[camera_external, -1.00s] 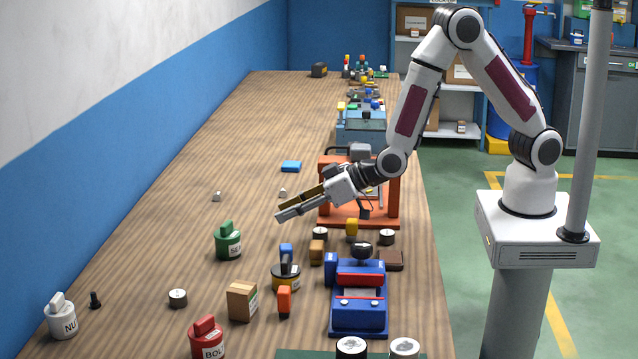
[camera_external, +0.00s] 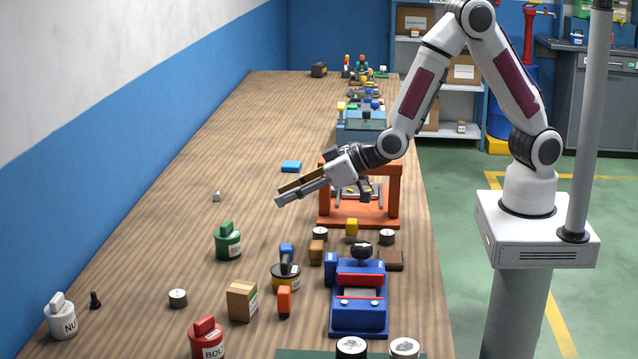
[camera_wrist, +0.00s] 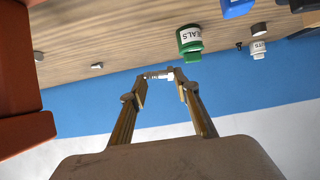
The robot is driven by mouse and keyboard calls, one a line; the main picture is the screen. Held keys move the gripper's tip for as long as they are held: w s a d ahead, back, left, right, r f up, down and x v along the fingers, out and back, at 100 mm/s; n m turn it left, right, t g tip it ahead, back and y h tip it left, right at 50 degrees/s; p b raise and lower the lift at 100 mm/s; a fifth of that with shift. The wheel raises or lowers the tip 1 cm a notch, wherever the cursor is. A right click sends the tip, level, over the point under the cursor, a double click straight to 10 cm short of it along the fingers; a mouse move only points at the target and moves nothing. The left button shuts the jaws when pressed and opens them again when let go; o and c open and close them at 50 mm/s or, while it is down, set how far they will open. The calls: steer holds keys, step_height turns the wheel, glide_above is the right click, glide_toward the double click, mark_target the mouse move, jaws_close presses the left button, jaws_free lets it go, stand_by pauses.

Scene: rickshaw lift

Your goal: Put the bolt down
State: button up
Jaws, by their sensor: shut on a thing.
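My gripper (camera_wrist: 160,78) is shut on a small silver bolt (camera_wrist: 159,75), held crosswise between the fingertips in the wrist view. In the external view my gripper (camera_external: 279,195) is tilted slightly downward to the left, above the wooden table (camera_external: 230,140), beside the orange frame. The bolt cannot be made out in the external view. The gap between the bolt and the table is hard to judge.
An orange frame (camera_external: 393,190) stands right of my gripper. A green pot (camera_external: 228,243) marked SEALS stands nearer the camera. Table left of my gripper is mostly clear.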

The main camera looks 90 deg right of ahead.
stand_by(0.3)
steer(key=w+a+r+n+y, duration=0.1)
steer(key=a+r, duration=0.1)
steer(key=a, duration=0.8)
steer(key=w+a+r+n+y, duration=0.2)
steer(key=a, duration=0.9)
steer(key=w+a+r+n+g+y, duration=0.1)
steer(key=a+r+y, duration=0.1)
steer(key=a, duration=0.8)
steer(key=shift+w+a+r+n, duration=0.15)
steer(key=shift+r+n, duration=0.15)
steer(key=shift+r, duration=0.25)
steer(key=shift+f, duration=0.1)
steer(key=shift+f, duration=0.1)
glide_above(249, 285)
steer(key=shift+f, duration=3.05)
